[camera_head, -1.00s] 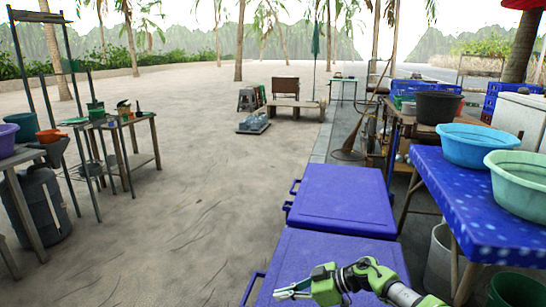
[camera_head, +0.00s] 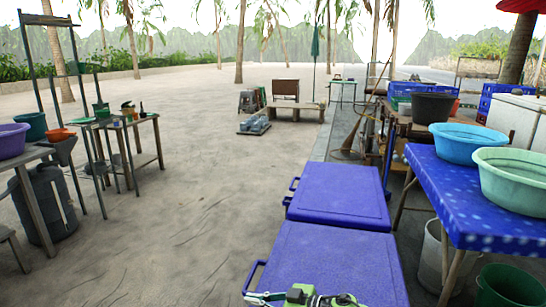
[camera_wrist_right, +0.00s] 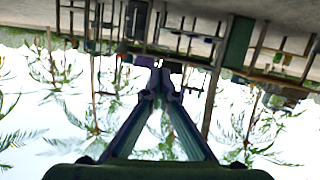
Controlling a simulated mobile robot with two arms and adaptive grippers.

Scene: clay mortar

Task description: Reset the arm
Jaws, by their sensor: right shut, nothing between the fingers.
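My right gripper (camera_head: 252,296) is at the bottom edge of the head view, in front of the nearer blue cooler box. Only its fingers and part of its green body show; most of the arm is below the frame. In the right wrist view its two fingers (camera_wrist_right: 161,80) meet at their tips with nothing between them. That view is upside down, with sand and tables at the top and palms and sky below. My left gripper is in neither view.
The nearer blue cooler box (camera_head: 325,262) and a farther one (camera_head: 340,194) stand in front of me. A blue-covered table (camera_head: 450,190) with basins is on the right. A green bucket (camera_head: 508,288) stands below it. Wooden tables (camera_head: 146,158) are at the left. Open sand (camera_head: 200,220) lies between.

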